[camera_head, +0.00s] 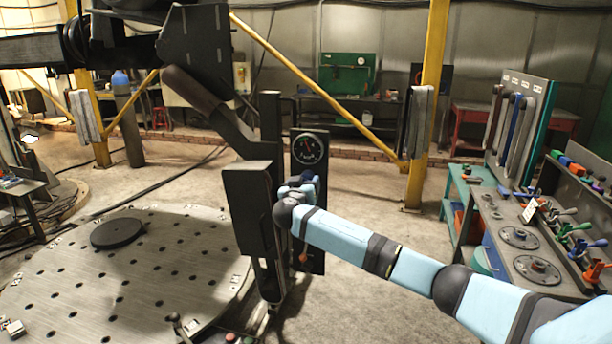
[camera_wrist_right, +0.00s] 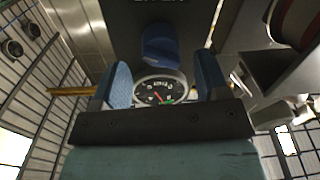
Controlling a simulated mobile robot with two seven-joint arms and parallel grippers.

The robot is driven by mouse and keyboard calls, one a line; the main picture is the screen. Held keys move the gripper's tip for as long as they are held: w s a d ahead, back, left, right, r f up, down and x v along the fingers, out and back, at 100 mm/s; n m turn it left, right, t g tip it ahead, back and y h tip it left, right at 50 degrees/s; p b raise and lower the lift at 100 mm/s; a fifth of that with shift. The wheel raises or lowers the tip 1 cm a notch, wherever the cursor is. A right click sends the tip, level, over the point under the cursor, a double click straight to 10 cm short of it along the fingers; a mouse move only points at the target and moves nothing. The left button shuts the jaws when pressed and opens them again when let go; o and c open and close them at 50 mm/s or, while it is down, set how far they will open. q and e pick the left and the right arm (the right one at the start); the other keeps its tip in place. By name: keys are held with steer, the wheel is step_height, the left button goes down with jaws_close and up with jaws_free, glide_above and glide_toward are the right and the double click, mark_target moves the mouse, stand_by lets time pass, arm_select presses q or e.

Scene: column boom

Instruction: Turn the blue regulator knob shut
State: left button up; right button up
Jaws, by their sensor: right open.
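The blue regulator knob (camera_wrist_right: 160,45) shows in the right wrist view, on a dark panel just above a round gauge (camera_wrist_right: 158,89). My right gripper (camera_wrist_right: 162,62) is open. Its two blue-padded fingers stand left and right of the knob in the picture, with clear gaps on both sides. I cannot tell how deep the knob sits between them. In the head view my right gripper (camera_head: 299,188) is in front of the dark upright panel (camera_head: 311,225), below the gauge (camera_head: 308,149), and the knob is hidden there. My left gripper is not in view.
A dark box-like post (camera_head: 248,210) stands close left of my right gripper. A workbench with clamps and tools (camera_head: 535,225) stands at right. The concrete floor behind the panel is open.

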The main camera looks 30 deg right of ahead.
mark_target(306, 179)
steer(key=shift+x, duration=1.2)
steer(key=shift+w+d+p, duration=0.3)
steer(key=shift+p, duration=0.05)
